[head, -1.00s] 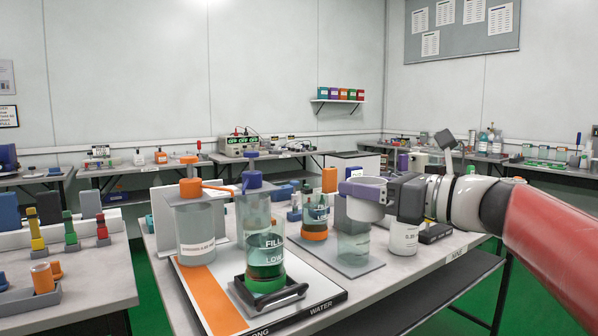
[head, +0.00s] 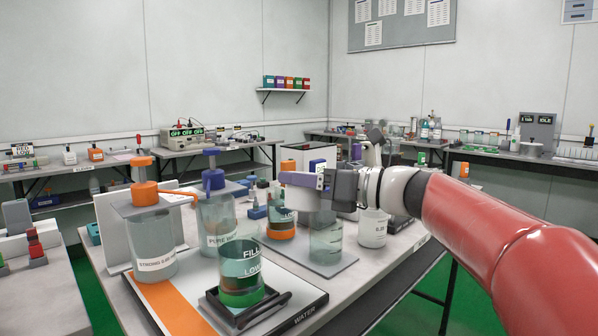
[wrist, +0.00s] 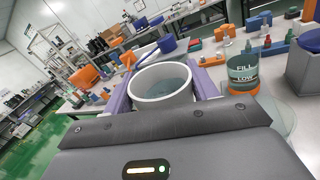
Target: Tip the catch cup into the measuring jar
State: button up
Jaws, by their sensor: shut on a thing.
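My gripper (head: 304,182) has purple fingers and is shut on a pale, open-topped cup (head: 303,199), held above the bench. The wrist view shows the cup (wrist: 163,84) between the fingers, mouth up and roughly upright, with a grey-blue inside; I cannot tell how much it holds. A clear jar (head: 325,242) stands on a grey plate just right of and below the cup. A jar marked FILL and LOW with green contents (head: 242,272) stands in a black tray in front. A similar jar with an orange base (head: 282,217) stands behind. I cannot tell which is the measuring jar.
An orange-topped bottle (head: 146,238) labelled STRONG and a blue-topped bottle (head: 215,222) labelled PURE stand at left. A white bottle (head: 373,229) stands right of the clear jar. The bench's right front edge is mostly clear.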

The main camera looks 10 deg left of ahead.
jog(key=w+d+f+m+p, duration=0.1)
jog(key=w+f+m, duration=0.2)
jog(key=w, duration=0.2)
jog(key=shift+d+p, duration=0.4)
jog(key=shift+w+d+f+m+p, duration=0.15)
jog(key=shift+f+m+p, duration=0.6)
jog(key=shift+m+p, duration=1.05)
dwell(2.3)
jog(key=shift+w+f+m+p, duration=0.2)
jog(key=shift+f+m+p, duration=0.15)
jog(key=shift+m, duration=0.45)
dwell(2.2)
